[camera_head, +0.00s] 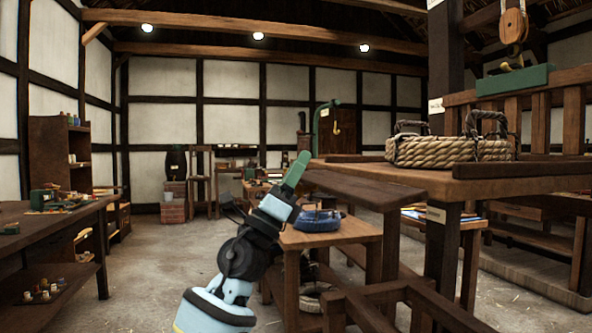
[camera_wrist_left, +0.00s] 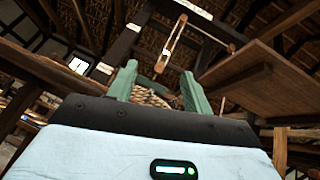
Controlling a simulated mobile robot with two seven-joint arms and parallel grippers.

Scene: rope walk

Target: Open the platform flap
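A dark wooden board (camera_head: 365,187), which looks like the platform flap, juts out left of the raised wooden platform (camera_head: 500,186) in the head view. It looks roughly level or slightly tilted; its hinge cannot be made out. My left gripper (camera_head: 296,168) points up just left of the board's far left end, apart from it as far as I can see. In the left wrist view the green fingers (camera_wrist_left: 160,82) stand apart with nothing between them. A broad wooden underside (camera_wrist_left: 268,82) shows right of them, probably the board or platform. My right gripper is not in view.
A coiled rope basket (camera_head: 450,150) sits on the platform beside a dark post (camera_head: 446,70). A small table (camera_head: 330,235) with a blue item (camera_head: 317,221) stands behind my left arm. A workbench (camera_head: 50,232) is at left. Open floor (camera_head: 160,260) lies between.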

